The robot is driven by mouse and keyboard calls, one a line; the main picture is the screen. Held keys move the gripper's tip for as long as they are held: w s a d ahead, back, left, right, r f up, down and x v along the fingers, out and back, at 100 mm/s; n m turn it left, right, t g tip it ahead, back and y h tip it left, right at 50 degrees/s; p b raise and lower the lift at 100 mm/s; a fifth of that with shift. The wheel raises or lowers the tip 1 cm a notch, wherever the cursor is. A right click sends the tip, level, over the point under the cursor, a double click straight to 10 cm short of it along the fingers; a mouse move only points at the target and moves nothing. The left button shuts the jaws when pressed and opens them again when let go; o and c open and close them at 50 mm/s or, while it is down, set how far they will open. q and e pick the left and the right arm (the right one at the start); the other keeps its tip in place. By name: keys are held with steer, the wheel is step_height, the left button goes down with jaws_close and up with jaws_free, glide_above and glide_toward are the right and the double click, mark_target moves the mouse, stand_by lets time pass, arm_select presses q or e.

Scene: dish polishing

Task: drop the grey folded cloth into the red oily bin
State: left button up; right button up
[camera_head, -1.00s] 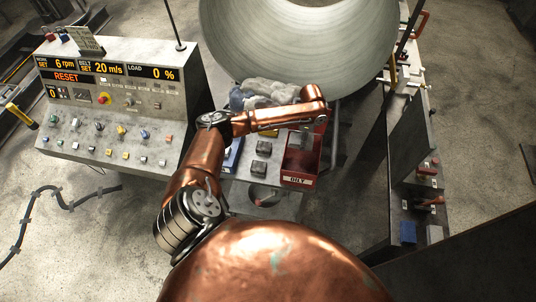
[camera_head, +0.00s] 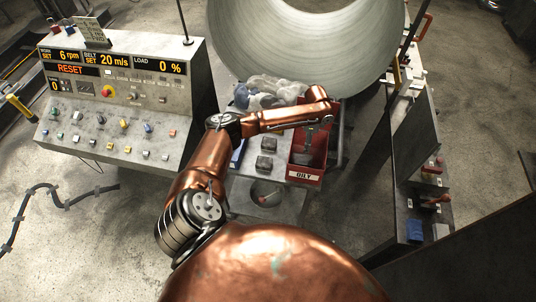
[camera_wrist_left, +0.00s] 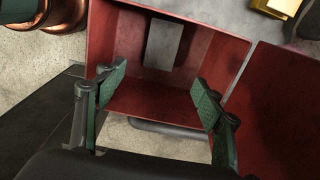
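The red bin labelled OILY (camera_head: 305,177) stands at the right end of the bench in the head view. Its red walls (camera_wrist_left: 225,55) fill much of the left wrist view. My left gripper (camera_wrist_left: 160,92) is over the bin with its green-padded fingers spread wide and nothing between them. A flat grey rectangle (camera_wrist_left: 163,45), which looks like the folded cloth, shows inside the bin beyond the fingertips; I cannot tell whether it rests on the floor of the bin. In the head view my left gripper (camera_head: 310,131) is small and partly hidden. My right gripper is not in view.
Crumpled grey and blue cloths (camera_head: 265,92) lie behind my left arm, below the large metal drum (camera_head: 305,40). Dark blocks (camera_head: 266,153) sit left of the bin. A control panel (camera_head: 120,105) stands at left, and a dark rack (camera_head: 415,165) at right.

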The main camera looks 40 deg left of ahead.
arm_select(q)
steer(key=shift+o, duration=0.2)
steer(key=shift+w+d+f, duration=0.1)
steer(key=shift+w+f, duration=0.3)
steer(key=shift+w, duration=0.3)
step_height(320, 180, up, 12)
steer(key=shift+w, duration=0.25)
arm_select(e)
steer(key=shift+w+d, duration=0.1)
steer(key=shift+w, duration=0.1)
arm_select(q)
steer(key=shift+f, duration=0.1)
steer(key=shift+s+f, duration=0.1)
